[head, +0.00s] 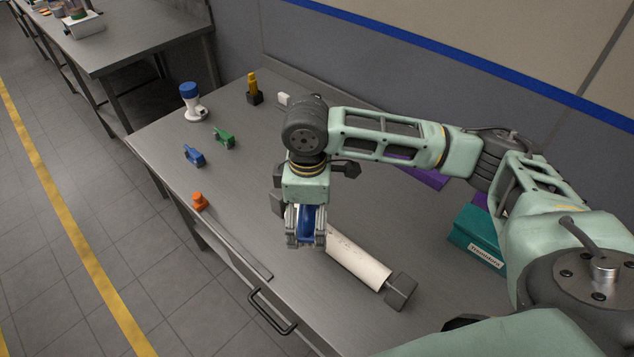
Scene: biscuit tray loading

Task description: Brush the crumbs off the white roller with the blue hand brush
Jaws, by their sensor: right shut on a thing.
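The white roller (358,262) lies on the grey metal table, with a dark grey block (399,291) at its near right end. Its far left end is hidden behind my right gripper. Small dark specks show on its upper left part. My right gripper (306,243) points down over the roller's left end and is shut on a blue thing, which looks like the blue hand brush (307,222). The brush is mostly hidden between the fingers. I cannot tell whether it touches the roller. My left gripper is not in view.
A teal labelled box (477,238) and purple items (425,174) lie to the right, partly behind my right arm. An orange object (199,201), blue clamp (193,155), green clamp (223,138), blue-capped white object (191,102) and yellow-topped piece (253,88) stand left.

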